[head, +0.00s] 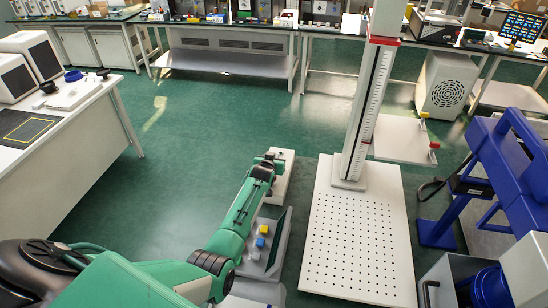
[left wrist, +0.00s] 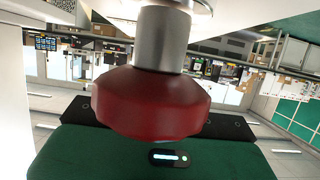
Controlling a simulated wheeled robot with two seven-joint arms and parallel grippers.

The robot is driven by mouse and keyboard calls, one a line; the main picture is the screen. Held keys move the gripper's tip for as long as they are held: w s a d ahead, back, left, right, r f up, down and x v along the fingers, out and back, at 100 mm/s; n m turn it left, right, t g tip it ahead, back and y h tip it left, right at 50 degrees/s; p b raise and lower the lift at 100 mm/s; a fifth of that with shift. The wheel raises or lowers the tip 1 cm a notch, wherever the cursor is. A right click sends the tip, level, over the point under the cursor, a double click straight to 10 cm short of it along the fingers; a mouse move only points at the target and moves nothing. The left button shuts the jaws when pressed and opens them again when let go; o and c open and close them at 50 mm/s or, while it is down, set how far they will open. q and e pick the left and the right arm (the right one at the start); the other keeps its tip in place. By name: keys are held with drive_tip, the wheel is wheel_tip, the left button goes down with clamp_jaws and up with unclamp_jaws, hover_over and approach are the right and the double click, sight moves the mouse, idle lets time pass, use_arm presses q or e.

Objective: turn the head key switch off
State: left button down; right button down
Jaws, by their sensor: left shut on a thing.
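My left arm comes in from the lower left of the head view. Its gripper (head: 270,160) is at a small white box (head: 283,178), left of the lift column's base. In the left wrist view a large red knob (left wrist: 155,105) sits on a silver metal barrel (left wrist: 163,38), close to the camera. I take it for the key switch's turning part; no key or off mark can be read. My left gripper is shut on it, though its fingertips are mostly hidden. The right gripper is not in view.
The white lift column (head: 368,115) stands on a perforated white base plate (head: 352,235), with a side shelf (head: 400,140). A blue frame (head: 500,165) stands at the right, a white bench (head: 60,125) at the left.

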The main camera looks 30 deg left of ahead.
use_arm(q)
drive_tip(key=shift+r, duration=0.1)
idle(0.6)
drive_tip(key=c, duration=1.6)
unclamp_jaws()
drive_tip(key=shift+s+d+r, duration=0.15)
drive_tip(key=shift+s+d, duration=0.05)
drive_tip(key=shift+s, duration=0.45)
drive_tip(key=b+v, duration=0.1)
drive_tip(key=v, duration=1.1)
drive_tip(key=shift+d, duration=0.2)
drive_tip(key=shift+s, duration=0.15)
